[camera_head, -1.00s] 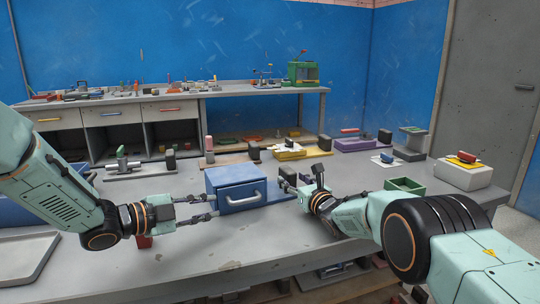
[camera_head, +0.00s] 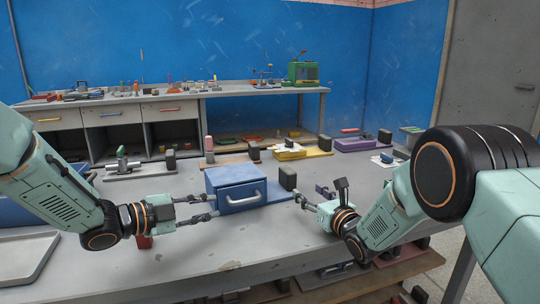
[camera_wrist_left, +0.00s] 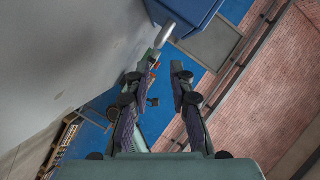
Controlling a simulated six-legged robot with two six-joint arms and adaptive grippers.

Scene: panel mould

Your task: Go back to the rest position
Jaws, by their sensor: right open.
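My left gripper (camera_head: 214,207) is open and empty, just left of a blue drawer box (camera_head: 236,183) with a pale handle. Its fingers point at the box's left side, and I cannot tell whether they touch it. In the left wrist view, the two fingers of the left gripper (camera_wrist_left: 158,78) stand apart, with the blue box (camera_wrist_left: 203,14) beyond their tips. My right gripper (camera_head: 309,197) is open and empty over the table, right of the box. Its forearm hides the table's right end.
The grey table (camera_head: 180,262) holds fixtures along its back, including a yellow one (camera_head: 290,152) and a purple one (camera_head: 362,144). A grey tray (camera_head: 28,262) lies at the front left. The front middle is mostly clear.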

